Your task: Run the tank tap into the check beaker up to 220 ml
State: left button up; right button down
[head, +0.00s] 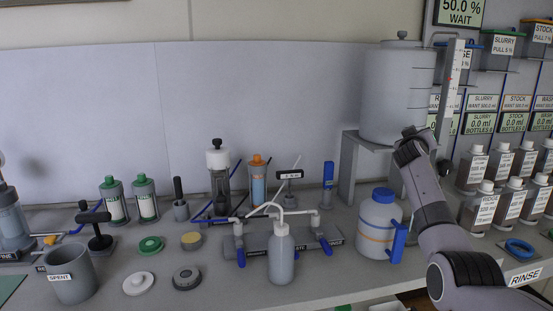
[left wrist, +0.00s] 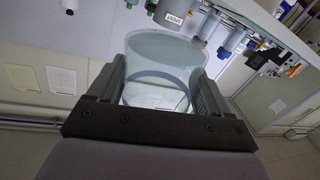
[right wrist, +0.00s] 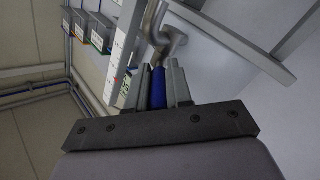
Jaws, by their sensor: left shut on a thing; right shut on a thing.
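The grey tank (head: 392,85) stands on a raised stand at the back right in the head view. My right gripper (head: 412,140) is at its lower front and hides the tap there. In the right wrist view my right gripper (right wrist: 157,74) is shut on the blue tap handle (right wrist: 158,90), below the metal tap body (right wrist: 162,38). In the left wrist view my left gripper (left wrist: 158,80) is shut around a clear, wide beaker (left wrist: 160,48), which seems to be the check beaker. I cannot read its level or see a stream. The left gripper is outside the head view.
A white gauge strip (head: 452,90) stands beside the tank. A white jug with a blue lid (head: 378,220) and a squeeze bottle (head: 282,255) stand on the bench. Several labelled bottles (head: 483,210) crowd the right. A grey SPENT cup (head: 70,278) is at front left.

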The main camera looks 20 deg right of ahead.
jog(key=shift+r, duration=0.1)
jog(key=c, duration=1.3)
grip_release()
jog(key=shift+a, duration=0.1)
jog(key=shift+b+v, duration=0.5)
jog(key=shift+v, duration=5.4)
